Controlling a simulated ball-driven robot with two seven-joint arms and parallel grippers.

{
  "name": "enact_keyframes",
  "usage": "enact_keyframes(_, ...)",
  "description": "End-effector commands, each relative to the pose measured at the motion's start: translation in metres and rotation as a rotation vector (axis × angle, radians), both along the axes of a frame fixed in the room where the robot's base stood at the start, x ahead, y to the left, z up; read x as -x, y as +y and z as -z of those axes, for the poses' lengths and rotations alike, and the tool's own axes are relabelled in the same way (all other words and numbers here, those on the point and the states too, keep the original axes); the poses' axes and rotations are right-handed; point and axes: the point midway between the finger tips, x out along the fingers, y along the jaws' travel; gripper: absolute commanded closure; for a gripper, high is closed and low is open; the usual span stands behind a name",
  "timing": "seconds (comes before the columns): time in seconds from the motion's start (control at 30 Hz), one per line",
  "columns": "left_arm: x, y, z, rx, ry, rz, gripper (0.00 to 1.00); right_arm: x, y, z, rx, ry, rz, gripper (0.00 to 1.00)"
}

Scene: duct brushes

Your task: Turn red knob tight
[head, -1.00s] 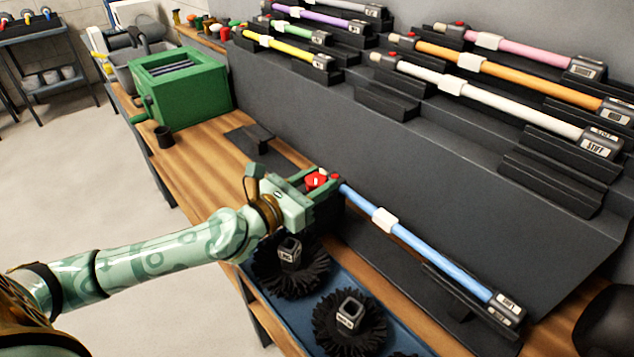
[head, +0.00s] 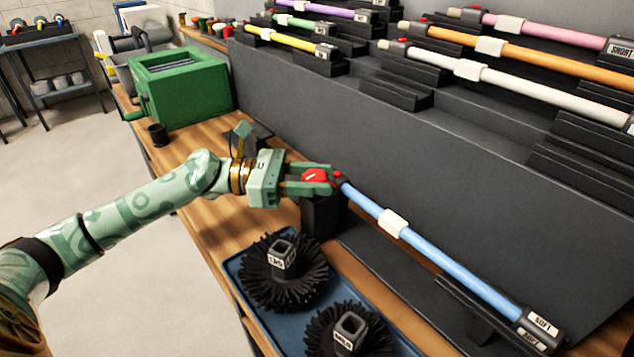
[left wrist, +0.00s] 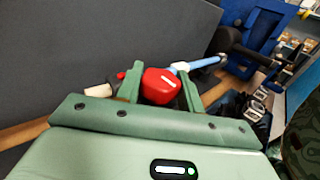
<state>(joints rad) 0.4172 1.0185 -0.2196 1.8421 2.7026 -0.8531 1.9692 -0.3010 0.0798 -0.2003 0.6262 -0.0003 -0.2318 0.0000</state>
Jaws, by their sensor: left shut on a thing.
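In the left wrist view the red knob (left wrist: 160,86), with a short white mark, lies between the green fingers (left wrist: 160,88). My right gripper is not in view.
A blue tray (head: 234,266) with black round brushes (head: 282,275) lies in front of the rod. A green box (head: 180,88) and a small dark cup (head: 158,135) stand at the back left. Racks behind hold several coloured rods, including a white one (head: 545,100).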

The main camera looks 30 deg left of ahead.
Motion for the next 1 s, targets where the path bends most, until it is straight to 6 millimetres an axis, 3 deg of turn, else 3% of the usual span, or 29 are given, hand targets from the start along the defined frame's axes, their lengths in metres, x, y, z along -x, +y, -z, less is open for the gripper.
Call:
enact_keyframes(0.23, 0.0, 0.0, 0.001, -0.003, -0.002, 0.055, 0.85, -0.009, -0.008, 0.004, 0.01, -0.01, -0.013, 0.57)
enact_keyframes(0.67, 0.0, 0.0, 0.0, -0.002, -0.001, 0.064, 0.85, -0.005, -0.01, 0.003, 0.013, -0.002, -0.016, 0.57)
enact_keyframes(0.7, 0.0, 0.0, 0.0, -0.002, -0.001, 0.064, 0.57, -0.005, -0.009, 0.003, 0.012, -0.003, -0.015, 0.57)
enact_keyframes(0.77, 0.0, 0.0, 0.0, -0.002, -0.001, 0.064, 0.43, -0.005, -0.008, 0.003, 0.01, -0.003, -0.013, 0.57)
enact_keyframes(1.0, 0.0, 0.0, 0.0, -0.002, -0.001, 0.064, 0.43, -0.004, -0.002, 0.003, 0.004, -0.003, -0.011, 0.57)
